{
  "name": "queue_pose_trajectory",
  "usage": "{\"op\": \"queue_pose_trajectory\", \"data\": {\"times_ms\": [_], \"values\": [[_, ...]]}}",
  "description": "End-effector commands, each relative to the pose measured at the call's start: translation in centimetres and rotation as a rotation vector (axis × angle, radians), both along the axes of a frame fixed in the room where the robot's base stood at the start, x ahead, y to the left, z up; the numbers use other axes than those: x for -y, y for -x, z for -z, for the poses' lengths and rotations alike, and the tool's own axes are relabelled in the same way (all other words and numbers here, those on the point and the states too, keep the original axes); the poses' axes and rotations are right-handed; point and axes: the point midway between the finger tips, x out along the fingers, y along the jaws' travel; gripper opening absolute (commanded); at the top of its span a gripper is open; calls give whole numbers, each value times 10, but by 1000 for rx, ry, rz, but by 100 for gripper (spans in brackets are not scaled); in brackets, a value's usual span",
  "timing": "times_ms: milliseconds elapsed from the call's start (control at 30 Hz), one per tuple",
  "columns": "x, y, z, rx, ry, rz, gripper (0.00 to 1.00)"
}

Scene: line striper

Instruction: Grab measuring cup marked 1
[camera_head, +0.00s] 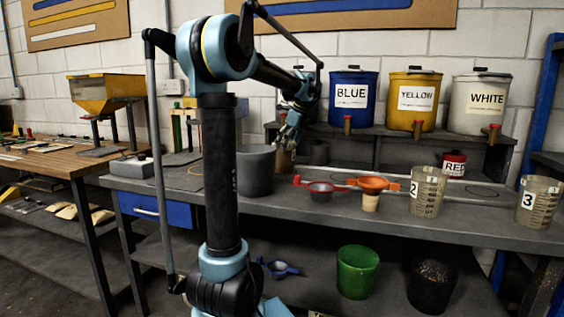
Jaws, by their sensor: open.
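No measuring cup with a readable 1 shows. A clear measuring cup marked 2 (428,190) stands upright on the grey bench (400,228), right of centre. A similar cup marked 3 (540,201) stands near the bench's right end. My gripper (287,143) is open, above the back of the bench, left of both cups and apart from them. A small brownish object (284,160) shows partly behind and below my gripper; I cannot tell what it is.
Blue (352,112), yellow (414,112) and white (484,115) containers stand on the raised shelf. A red tin (454,165) sits below it.

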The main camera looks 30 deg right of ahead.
Motion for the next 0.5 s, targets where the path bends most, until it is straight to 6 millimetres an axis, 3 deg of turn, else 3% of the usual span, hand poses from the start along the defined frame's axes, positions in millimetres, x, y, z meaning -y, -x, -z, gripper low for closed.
{"op": "queue_pose_trajectory", "data": {"times_ms": [333, 367, 500], "values": [[-1, -3, 9, 0, 0, 2, 100], [-1, -3, 9, 0, 0, 2, 98], [0, -2, 9, 0, 0, 2, 66]]}}
